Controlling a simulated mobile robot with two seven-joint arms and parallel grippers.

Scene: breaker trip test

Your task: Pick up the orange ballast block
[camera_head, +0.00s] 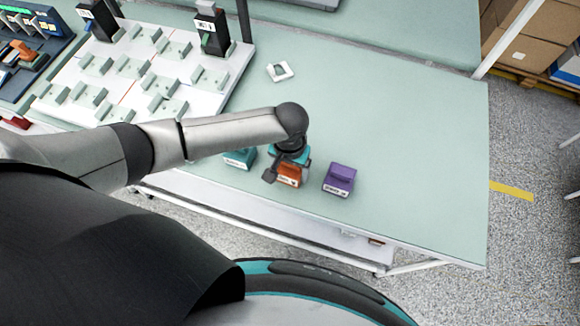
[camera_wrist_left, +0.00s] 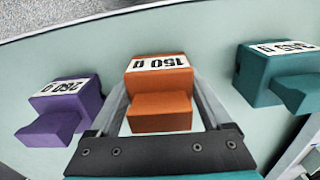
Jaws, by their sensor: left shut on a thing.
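The orange ballast block (camera_head: 289,175) stands near the front edge of the pale green table (camera_head: 400,130), between a teal block and a purple block. In the left wrist view the orange block (camera_wrist_left: 160,95) shows a white label reading 150 g. My left gripper (camera_head: 284,172) is over it from above, shut on it with one finger on each side. In the left wrist view the fingers of my left gripper (camera_wrist_left: 158,98) flank the block. The gripper hides part of the block in the head view. My right gripper is not in view.
The purple block (camera_head: 339,179) stands close on the right and the teal block (camera_head: 240,158) close on the left. A white board (camera_head: 130,80) with breaker mounts is at the left. The table's right side is clear.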

